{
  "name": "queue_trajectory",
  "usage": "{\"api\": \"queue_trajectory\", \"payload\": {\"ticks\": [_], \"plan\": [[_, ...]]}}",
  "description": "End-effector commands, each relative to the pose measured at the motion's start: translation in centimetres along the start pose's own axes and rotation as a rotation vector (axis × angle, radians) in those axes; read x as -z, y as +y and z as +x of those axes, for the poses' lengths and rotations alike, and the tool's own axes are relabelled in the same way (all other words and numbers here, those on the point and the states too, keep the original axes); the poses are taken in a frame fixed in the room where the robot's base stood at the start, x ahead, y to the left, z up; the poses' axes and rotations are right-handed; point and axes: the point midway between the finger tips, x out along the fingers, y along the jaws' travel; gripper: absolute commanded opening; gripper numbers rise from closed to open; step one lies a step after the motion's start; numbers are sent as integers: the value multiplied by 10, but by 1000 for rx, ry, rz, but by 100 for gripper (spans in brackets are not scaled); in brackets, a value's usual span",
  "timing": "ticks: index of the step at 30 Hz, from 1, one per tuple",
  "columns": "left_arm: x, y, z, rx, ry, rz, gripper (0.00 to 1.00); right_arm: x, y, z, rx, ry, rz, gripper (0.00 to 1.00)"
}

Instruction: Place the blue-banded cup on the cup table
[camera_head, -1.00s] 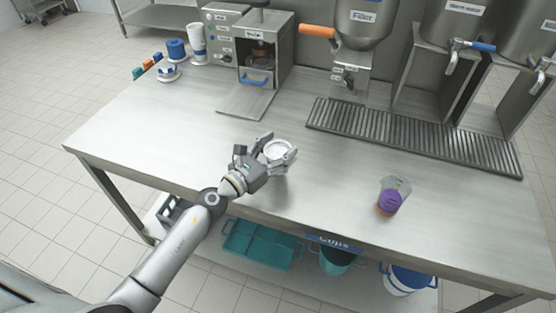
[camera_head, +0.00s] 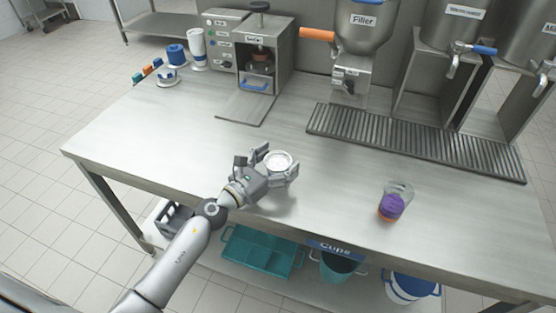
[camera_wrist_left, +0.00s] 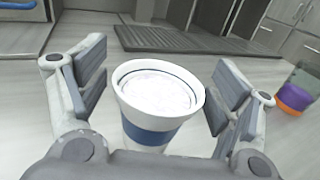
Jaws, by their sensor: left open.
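The blue-banded cup (camera_wrist_left: 150,136) is white with a blue band and holds something white up to near its rim. In the head view the cup (camera_head: 279,161) is upright at the near part of the steel table (camera_head: 335,180). My left gripper (camera_head: 277,163) is around the cup with its fingers open. In the left wrist view there is a gap between the cup and the right finger; the left finger is close beside it. The cup's base is hidden, so I cannot tell whether it touches the tabletop. My right gripper is not in view.
A clear cup with purple and orange bands (camera_head: 393,203) stands to the right. A drip grate (camera_head: 415,142) and dispensers line the back. A sealing machine (camera_head: 262,65) stands at the back left. Teal bins (camera_head: 262,252) lie on the shelf below. The tabletop left of the cup is clear.

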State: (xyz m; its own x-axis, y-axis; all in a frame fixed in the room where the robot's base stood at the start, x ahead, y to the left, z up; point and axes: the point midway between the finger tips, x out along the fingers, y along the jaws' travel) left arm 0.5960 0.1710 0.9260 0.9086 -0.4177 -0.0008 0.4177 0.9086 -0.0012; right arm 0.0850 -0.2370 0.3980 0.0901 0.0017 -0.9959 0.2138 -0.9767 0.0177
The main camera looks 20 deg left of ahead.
Motion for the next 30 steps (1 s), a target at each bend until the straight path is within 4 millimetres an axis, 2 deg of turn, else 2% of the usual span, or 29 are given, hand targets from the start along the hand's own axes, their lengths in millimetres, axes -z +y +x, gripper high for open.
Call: {"api": "queue_trajectory", "payload": {"ticks": [5, 8, 21, 25, 30], "plan": [[-4, 0, 0, 0, 0, 0, 84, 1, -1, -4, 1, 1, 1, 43], [-1, 0, -10, -1, 2, 1, 84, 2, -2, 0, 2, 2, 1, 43], [1, 0, -91, 1, 3, 1, 84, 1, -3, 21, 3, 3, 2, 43], [0, 0, -107, 0, 1, 0, 84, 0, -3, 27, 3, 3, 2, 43], [-2, 0, -118, 0, 1, 0, 84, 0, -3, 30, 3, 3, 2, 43]]}}
